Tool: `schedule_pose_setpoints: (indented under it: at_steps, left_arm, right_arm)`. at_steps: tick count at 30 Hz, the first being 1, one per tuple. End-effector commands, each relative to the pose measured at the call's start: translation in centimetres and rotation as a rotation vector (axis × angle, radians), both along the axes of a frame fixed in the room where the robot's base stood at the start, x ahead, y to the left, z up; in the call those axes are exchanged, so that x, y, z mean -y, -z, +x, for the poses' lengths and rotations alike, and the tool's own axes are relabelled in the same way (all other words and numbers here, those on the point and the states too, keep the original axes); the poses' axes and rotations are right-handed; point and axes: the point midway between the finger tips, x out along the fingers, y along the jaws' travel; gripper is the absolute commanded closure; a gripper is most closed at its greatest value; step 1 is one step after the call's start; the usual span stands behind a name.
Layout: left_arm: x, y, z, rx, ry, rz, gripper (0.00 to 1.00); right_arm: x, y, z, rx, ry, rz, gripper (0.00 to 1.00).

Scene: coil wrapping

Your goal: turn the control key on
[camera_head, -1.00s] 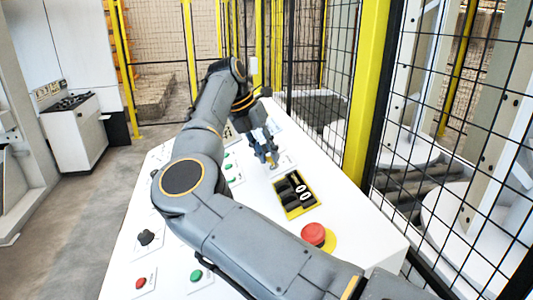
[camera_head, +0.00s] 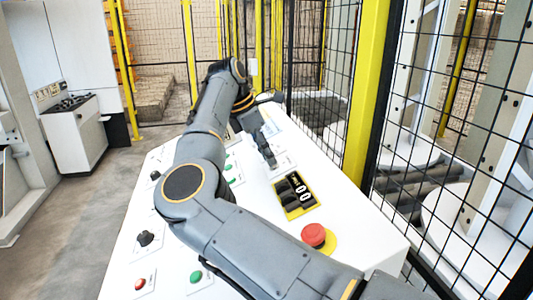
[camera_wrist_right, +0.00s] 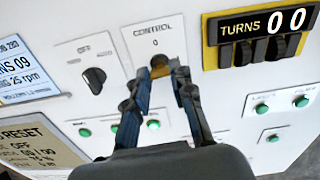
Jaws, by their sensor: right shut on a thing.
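The control key (camera_wrist_right: 159,67) is a small brass-coloured piece on a white plate marked CONTROL and 0 in the right wrist view. My right gripper (camera_wrist_right: 162,76) is shut on it, with a finger on either side; the fingers hide much of the key. In the head view my right gripper (camera_head: 271,161) points down at the white panel (camera_head: 330,215), and the key cannot be made out there. My left gripper is in neither view.
A TURNS counter (camera_wrist_right: 262,35) reading 00 sits beside the key, with dark thumb levers. A black OFF selector (camera_wrist_right: 95,77) is on the other side. Several green buttons (camera_wrist_right: 154,125) lie close by. A red mushroom button (camera_head: 315,234) stands up near my arm. A mesh fence (camera_head: 455,150) runs along the right.

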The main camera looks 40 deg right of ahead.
Motion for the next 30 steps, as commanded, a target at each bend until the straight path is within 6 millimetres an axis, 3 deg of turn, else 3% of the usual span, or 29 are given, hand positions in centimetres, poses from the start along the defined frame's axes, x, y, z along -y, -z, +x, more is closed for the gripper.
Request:
schedule_pose_setpoints:
  at_steps: [23, 24, 27, 30]
  left_arm:
    - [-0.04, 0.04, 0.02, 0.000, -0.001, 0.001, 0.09]
    - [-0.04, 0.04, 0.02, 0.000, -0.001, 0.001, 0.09]
    - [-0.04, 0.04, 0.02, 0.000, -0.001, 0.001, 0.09]
    - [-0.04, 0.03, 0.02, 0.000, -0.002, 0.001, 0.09]
  right_arm:
    - [-0.06, 0.20, -0.03, 0.037, 0.101, -0.017, 1.00]
    - [-0.06, 0.20, -0.03, 0.037, 0.101, -0.017, 0.75]
    - [-0.04, 0.18, -0.02, 0.037, 0.100, -0.018, 0.54]
    - [-0.04, 0.13, -0.01, 0.038, 0.099, -0.019, 0.54]
